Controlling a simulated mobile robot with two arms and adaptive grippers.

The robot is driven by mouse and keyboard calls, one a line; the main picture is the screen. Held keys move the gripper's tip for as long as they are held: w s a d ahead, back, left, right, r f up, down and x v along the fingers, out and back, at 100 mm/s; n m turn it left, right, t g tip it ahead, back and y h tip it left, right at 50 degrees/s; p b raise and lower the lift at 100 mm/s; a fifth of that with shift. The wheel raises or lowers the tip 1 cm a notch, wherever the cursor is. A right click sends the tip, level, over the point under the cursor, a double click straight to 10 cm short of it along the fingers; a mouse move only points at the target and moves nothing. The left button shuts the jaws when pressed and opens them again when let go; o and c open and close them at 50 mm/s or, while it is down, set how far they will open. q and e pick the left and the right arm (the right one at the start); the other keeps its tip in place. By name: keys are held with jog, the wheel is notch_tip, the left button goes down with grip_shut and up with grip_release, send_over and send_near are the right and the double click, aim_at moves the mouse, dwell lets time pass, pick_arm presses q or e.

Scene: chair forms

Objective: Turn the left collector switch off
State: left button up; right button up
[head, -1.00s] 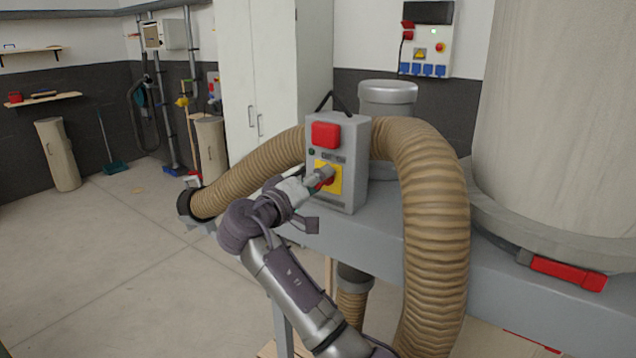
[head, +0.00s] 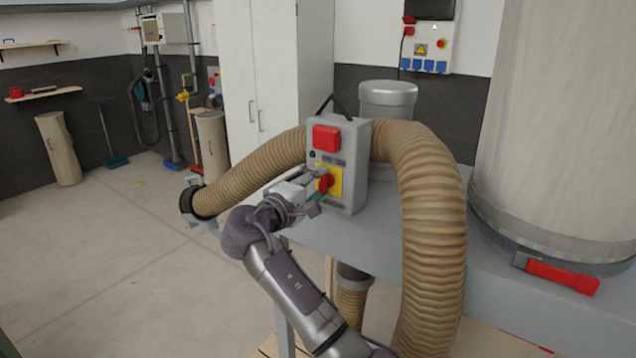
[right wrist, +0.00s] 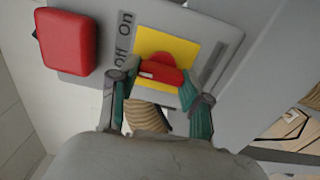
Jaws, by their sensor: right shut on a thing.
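The collector switch box (head: 354,160) is a grey box on the machine's grey top, with a red block (head: 326,137) above a yellow plate (head: 335,182). A red rotary knob (head: 325,184) sits on the plate. My right gripper (head: 318,187) is at the knob, coming from the lower left. In the right wrist view the knob (right wrist: 163,71) lies between the two green-grey fingers (right wrist: 160,88), which are shut on it. "On" and "Off" labels (right wrist: 122,40) show beside the yellow plate. My left gripper is not in view.
A ribbed tan hose (head: 435,200) arches behind and right of the box, and runs left to a dark end. A large pale collector bag (head: 545,120) with a red latch (head: 562,277) stands at right. The floor at left is open.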

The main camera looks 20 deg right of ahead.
dwell(0.4)
jog(key=o, duration=1.2)
jog(key=shift+c, duration=0.2)
jog(key=shift+a, duration=0.1)
jog(key=v, duration=0.7)
jog(key=shift+s+a, duration=0.15)
jog(key=shift+a, duration=0.05)
jog(key=shift+f, duration=0.1)
